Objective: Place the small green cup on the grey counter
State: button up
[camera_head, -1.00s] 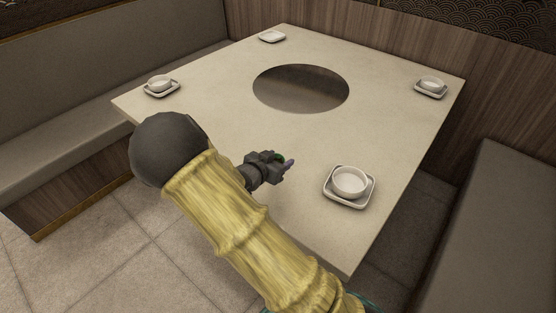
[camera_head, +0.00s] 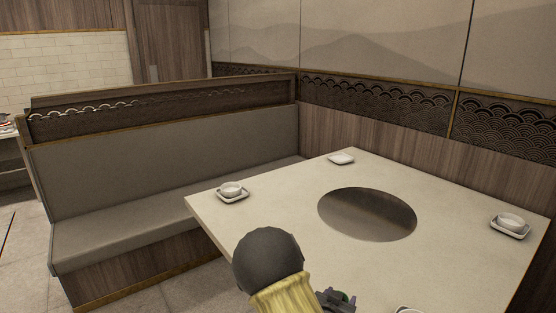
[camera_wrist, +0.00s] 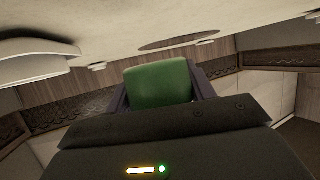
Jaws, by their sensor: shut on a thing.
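My gripper (camera_head: 335,300) is at the bottom edge of the head view, over or beside the near part of the table. It is shut on the small green cup (camera_wrist: 158,84), which sits between the two fingers in the wrist view. Part of a counter (camera_head: 12,150) shows at the far left edge of the head view, with small things on top. I cannot tell whether it is the grey counter.
The pale table (camera_head: 290,205) has a round dark inset (camera_head: 367,214). White dishes stand at the left (camera_head: 232,194), back (camera_head: 341,158), right (camera_head: 510,225) and near edge. A grey bench (camera_head: 150,215) with a high back stands left of the table. Floor shows at the far left.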

jog(key=f, duration=0.1)
jog(key=a+f+n+y, duration=0.1)
jog(key=s+f+n+t+y, duration=0.1)
jog(key=shift+s+a, duration=0.1)
jog(key=shift+a, duration=0.2)
jog(key=shift+s+a+r+n+y+p, duration=0.1)
jog(key=shift+a+n+y+p, duration=0.1)
jog(key=shift+n+y+p, duration=0.25)
jog(key=r+n+p, duration=0.1)
jog(key=p, duration=0.2)
jog(key=shift+d+r+t+y+p, duration=0.1)
jog(key=shift+r+t+y+p, duration=0.2)
jog(key=shift+y+p, duration=0.1)
jog(key=p, duration=0.1)
jog(key=r+p, duration=0.1)
jog(key=p, duration=0.1)
jog(key=shift+s+n+y, duration=0.2)
jog(key=shift+n+y, duration=0.15)
jog(key=s+r+n+y+p, duration=0.1)
jog(key=p, duration=0.3)
jog(key=shift+r, duration=0.1)
jog(key=shift+s+y+p, duration=0.35)
jog(key=shift+y+p, duration=0.25)
jog(key=shift+p, duration=0.1)
jog(key=shift+w, duration=0.1)
